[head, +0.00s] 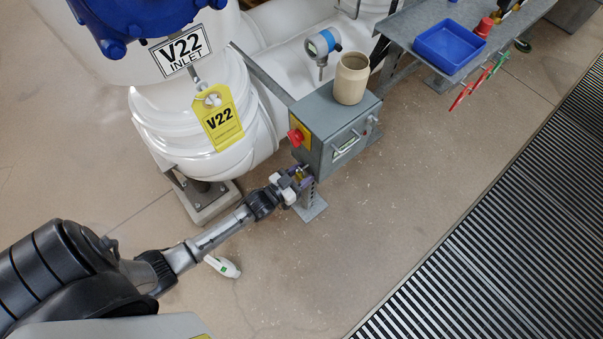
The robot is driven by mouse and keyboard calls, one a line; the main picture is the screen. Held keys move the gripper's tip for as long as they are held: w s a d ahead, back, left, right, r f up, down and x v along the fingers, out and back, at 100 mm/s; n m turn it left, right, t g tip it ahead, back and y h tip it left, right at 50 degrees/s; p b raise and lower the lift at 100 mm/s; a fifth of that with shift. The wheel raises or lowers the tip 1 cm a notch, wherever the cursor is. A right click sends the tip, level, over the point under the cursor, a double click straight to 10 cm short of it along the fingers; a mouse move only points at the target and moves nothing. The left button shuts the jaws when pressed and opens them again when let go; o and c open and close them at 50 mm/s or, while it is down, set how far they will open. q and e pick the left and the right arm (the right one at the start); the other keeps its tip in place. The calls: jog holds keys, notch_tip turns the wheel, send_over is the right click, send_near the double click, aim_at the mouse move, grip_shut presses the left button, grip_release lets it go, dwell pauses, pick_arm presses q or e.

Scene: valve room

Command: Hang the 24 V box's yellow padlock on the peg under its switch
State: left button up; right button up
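The grey 24 V box (335,124) stands on a post right of the white V22 pipework. Its red switch (296,137) sits on a yellow plate on the box's left face. My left gripper (298,177) is just below that face, under the switch. A small bit of yellow, apparently the padlock (299,175), shows between its fingertips, and the fingers look closed on it. The peg is small and mostly hidden by the gripper, so I cannot tell whether the padlock is on it. My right gripper is not in view.
A beige cup (351,79) stands on the box. A yellow V22 tag (218,117) hangs at the valve. A bench (400,25) with a blue tray (449,46) is behind right. A white-green object (223,266) lies on the floor. A grating (520,210) runs at right.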

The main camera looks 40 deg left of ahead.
pick_arm(q)
jog(key=o, duration=0.4)
jog(key=shift+o, duration=0.2)
jog(key=shift+s+a+r+p, duration=0.1)
jog(key=shift+s+r+p, duration=0.05)
jog(key=shift+s+p, duration=0.35)
jog(key=s+a+p, duration=0.2)
jog(key=s+p, duration=0.2)
jog(key=s, duration=0.8)
jog(key=shift+s+f+p, duration=0.2)
jog(key=shift+s+p, duration=0.2)
jog(key=shift+w, duration=0.1)
